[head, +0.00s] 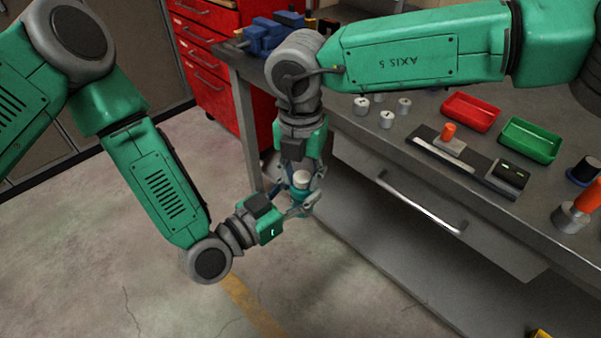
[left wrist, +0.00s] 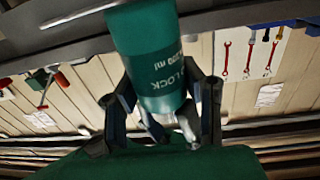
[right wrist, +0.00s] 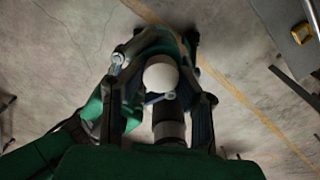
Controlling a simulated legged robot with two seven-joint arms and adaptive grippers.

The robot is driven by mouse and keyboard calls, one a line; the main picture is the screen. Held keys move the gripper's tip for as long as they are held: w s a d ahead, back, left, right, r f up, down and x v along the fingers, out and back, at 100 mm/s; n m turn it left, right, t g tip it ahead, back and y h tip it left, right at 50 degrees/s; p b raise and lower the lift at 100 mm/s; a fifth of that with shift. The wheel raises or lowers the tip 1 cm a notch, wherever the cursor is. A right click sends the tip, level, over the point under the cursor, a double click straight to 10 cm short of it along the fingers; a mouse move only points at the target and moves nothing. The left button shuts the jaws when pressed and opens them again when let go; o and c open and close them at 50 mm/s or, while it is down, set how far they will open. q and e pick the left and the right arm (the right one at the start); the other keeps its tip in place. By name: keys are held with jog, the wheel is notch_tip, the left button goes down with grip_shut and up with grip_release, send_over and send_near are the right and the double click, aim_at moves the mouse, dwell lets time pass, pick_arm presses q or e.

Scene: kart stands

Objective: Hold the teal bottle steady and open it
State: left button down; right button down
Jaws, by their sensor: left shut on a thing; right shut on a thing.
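The teal bottle (head: 301,197) is held in the air in front of the workbench, with its white cap (head: 301,178) on top. My left gripper (head: 294,207) comes in from the left and is shut on the bottle's body. The left wrist view shows the printed teal body (left wrist: 152,50) between its fingers. My right gripper (head: 303,182) reaches down from above and is shut on the white cap. The right wrist view shows the round cap (right wrist: 161,75) between its fingers. The fingers hide the cap's lower edge, so I cannot tell whether it sits fully on the neck.
The workbench (head: 385,150) is behind and to the right, with a drawer handle (head: 420,200) on its front. It carries a red tray (head: 470,112), a green tray (head: 530,140) and small metal cylinders (head: 387,119). A red drawer cabinet (head: 205,60) stands behind. The floor at front is clear.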

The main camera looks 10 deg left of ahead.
pick_arm(q)
jog(key=shift+s+d, duration=0.4)
jog(key=shift+d, duration=0.05)
pick_arm(e)
jog(key=n, duration=0.7)
jog(key=shift+w+a+r, duration=0.1)
jog(key=shift+a+r, duration=0.1)
jog(key=shift+r, duration=0.05)
jog(key=n, duration=0.8)
jog(key=shift+d+n, duration=0.1)
jog(key=shift+n, duration=0.2)
jog(key=n, duration=0.4)
jog(key=shift+w, duration=0.15)
jog(key=n, duration=0.4)
jog(key=shift+w+d+n, duration=0.1)
jog(key=shift+n, duration=0.2)
jog(key=n, duration=0.4)
jog(key=shift+w, duration=0.1)
jog(key=n, duration=0.4)
jog(key=shift+r, duration=0.1)
jog(key=shift+s, duration=0.25)
pick_arm(q)
jog(key=shift+a+f, duration=0.1)
pick_arm(e)
jog(key=shift+r, duration=0.1)
